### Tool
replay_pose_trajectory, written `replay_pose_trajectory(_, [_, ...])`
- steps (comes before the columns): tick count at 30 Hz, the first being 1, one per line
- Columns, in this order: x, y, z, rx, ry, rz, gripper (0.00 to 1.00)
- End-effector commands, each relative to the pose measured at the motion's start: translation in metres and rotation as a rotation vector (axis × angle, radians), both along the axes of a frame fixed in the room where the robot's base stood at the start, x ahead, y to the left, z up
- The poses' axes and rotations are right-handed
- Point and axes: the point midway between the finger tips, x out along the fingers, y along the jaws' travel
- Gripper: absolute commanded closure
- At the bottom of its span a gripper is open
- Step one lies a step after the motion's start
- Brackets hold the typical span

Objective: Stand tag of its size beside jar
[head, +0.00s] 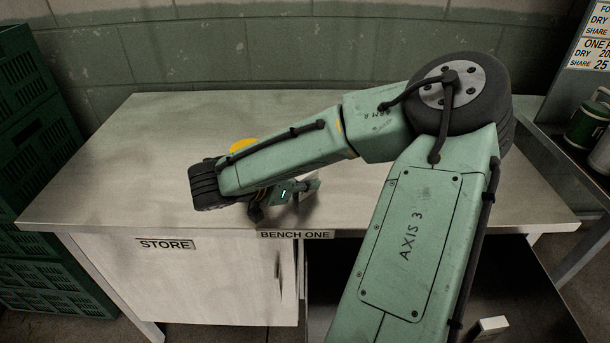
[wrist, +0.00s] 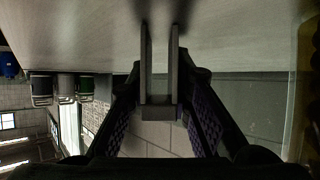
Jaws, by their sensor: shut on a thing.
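My gripper (head: 303,190) is low over the front middle of the bench, near its front edge. It is shut on a small pale piece (head: 312,186), which looks like the tag; its face and any marking cannot be read. In the wrist view my gripper's two fingers (wrist: 160,50) reach toward the bench top, with a grey block (wrist: 160,113) between them lower down. A yellow rounded thing (head: 243,145), possibly the jar, shows just behind my forearm, which hides most of it. A blurred yellowish strip (wrist: 300,85) lines the right edge of the wrist view.
The pale bench top (head: 130,160) is bare at left and right. A cabinet marked STORE (head: 170,280) is under it. Green crates (head: 40,150) stack at left. A partly cut-off board (head: 590,50) lists sizes.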

Motion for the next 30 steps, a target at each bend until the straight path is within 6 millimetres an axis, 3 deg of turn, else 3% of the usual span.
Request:
replay_pose_trajectory(9, [0.0003,-0.0005,-0.004,0.0,0.0,-0.001,1.0])
replay_pose_trajectory(10, [0.0003,-0.0005,-0.0024,-0.001,0.0,-0.001,0.8])
replay_pose_trajectory(18, [0.0005,-0.0003,-0.0017,-0.001,0.0,-0.001,0.61])
replay_pose_trajectory(30, [0.0007,0.0001,0.0044,-0.001,-0.002,0.001,0.61])
